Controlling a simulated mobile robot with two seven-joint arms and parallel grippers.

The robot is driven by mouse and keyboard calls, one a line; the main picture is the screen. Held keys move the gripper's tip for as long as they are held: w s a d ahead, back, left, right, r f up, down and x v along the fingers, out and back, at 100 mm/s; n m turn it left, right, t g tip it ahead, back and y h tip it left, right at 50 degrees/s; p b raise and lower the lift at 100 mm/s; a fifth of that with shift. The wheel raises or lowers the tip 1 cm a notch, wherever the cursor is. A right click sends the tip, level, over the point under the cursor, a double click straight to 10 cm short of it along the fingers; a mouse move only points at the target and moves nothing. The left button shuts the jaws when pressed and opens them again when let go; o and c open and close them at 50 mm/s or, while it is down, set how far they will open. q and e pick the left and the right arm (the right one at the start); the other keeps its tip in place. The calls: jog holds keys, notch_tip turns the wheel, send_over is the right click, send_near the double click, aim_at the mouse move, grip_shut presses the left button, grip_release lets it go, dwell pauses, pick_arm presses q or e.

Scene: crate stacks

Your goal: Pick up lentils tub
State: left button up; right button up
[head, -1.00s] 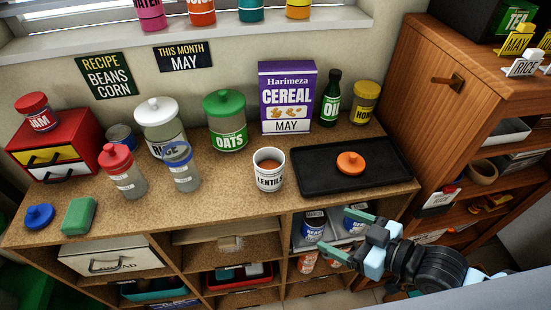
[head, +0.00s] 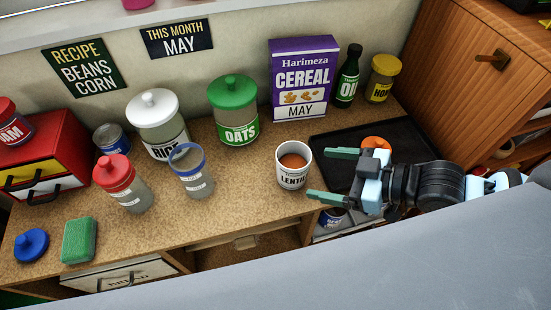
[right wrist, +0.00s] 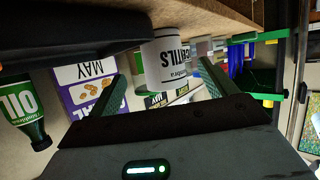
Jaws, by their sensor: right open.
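The lentils tub (head: 291,182) is a white, lidless tub with orange-brown contents. It stands upright on the wooden counter, left of the black tray. My right gripper (head: 319,172) is open and reaches in from the right, its green fingers pointing at the tub. In the head view the fingertips are just right of the tub's side, with no clear contact. In the right wrist view the tub (right wrist: 165,62) appears upside down, between and beyond the two fingers. An orange lid (head: 376,142) lies on the tray, partly hidden by my right gripper. My left gripper is not in view.
The black tray (head: 325,150) lies under my right forearm. A cereal box (head: 302,80), oil bottle (head: 347,78) and honey jar (head: 382,80) stand behind. The oats jar (head: 236,115) and a blue-rimmed jar (head: 193,175) stand left. The counter in front of the tub is clear.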

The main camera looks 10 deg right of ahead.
aim_at(293, 167)
jog(key=shift+x, duration=1.15)
jog(key=shift+w+a, duration=0.1)
jog(key=shift+w+a, duration=0.2)
jog(key=shift+a, duration=0.05)
jog(key=shift+p+x, duration=0.4)
jog(key=shift+x, duration=1.8)
jog(key=shift+s, duration=0.1)
jog(key=c, duration=1.1)
